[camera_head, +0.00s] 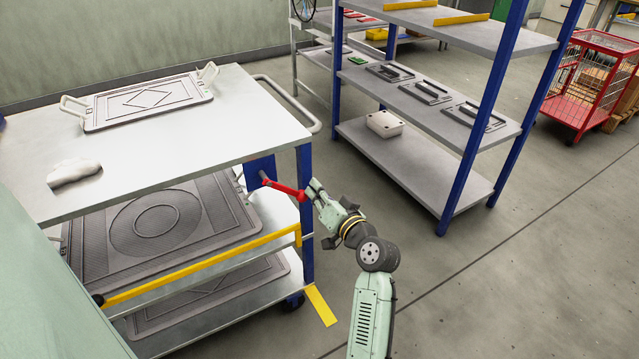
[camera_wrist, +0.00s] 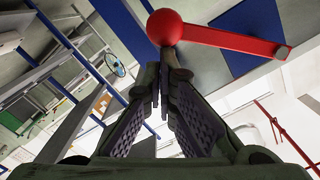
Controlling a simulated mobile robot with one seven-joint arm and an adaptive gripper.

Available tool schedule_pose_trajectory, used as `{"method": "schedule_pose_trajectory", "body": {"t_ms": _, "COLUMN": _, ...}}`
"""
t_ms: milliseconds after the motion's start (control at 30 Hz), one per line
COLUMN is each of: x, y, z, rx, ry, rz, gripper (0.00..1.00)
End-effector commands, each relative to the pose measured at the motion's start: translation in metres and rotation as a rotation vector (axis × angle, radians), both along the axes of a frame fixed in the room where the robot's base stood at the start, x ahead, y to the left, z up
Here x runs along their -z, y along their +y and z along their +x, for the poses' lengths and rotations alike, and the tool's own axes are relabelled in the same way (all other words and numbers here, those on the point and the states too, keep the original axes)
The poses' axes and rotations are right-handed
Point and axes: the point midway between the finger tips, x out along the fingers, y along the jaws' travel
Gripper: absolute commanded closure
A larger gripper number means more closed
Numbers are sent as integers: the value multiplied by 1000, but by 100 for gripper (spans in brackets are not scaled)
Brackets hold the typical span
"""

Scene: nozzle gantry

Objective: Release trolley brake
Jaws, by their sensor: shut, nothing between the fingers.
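The trolley (camera_head: 225,155) stands at the left, with a light grey top and blue legs. Its red brake lever (camera_head: 285,189) sticks out at the right end, from a blue plate (camera_head: 259,170) under the top. In the wrist view the red lever (camera_wrist: 230,40) runs right from its round red knob (camera_wrist: 165,27). My gripper (camera_head: 309,192) is at the knob end of the lever. In the wrist view my gripper (camera_wrist: 165,62) is shut and empty, its fingertips just below the knob. I cannot tell whether they touch it.
Patterned trays lie on the trolley's top (camera_head: 150,101) and lower shelves. A yellow bar (camera_head: 200,265) crosses its front. A yellow strip (camera_head: 320,305) marks the floor. A blue-posted shelf rack (camera_head: 420,165) stands behind at the right, a red cage cart (camera_head: 590,85) farther right. Floor at lower right is clear.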

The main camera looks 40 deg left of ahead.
Motion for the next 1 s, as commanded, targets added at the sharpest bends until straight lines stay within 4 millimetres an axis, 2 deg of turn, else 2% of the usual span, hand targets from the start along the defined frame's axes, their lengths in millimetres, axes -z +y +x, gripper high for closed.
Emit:
{"method": "schedule_pose_trajectory", "body": {"t_ms": 100, "x": 14, "y": 2, "z": -6, "rx": 1, "ry": 105, "rz": 41, "gripper": 100}}
{"method": "schedule_pose_trajectory", "body": {"t_ms": 433, "x": 41, "y": 11, "z": -28, "rx": 0, "ry": 393, "rz": 160, "gripper": 100}}
{"method": "schedule_pose_trajectory", "body": {"t_ms": 700, "x": 54, "y": 19, "z": -47, "rx": -1, "ry": 587, "rz": 241, "gripper": 100}}
{"method": "schedule_pose_trajectory", "body": {"t_ms": 1000, "x": 62, "y": 25, "z": -61, "rx": 1, "ry": 715, "rz": 295, "gripper": 100}}
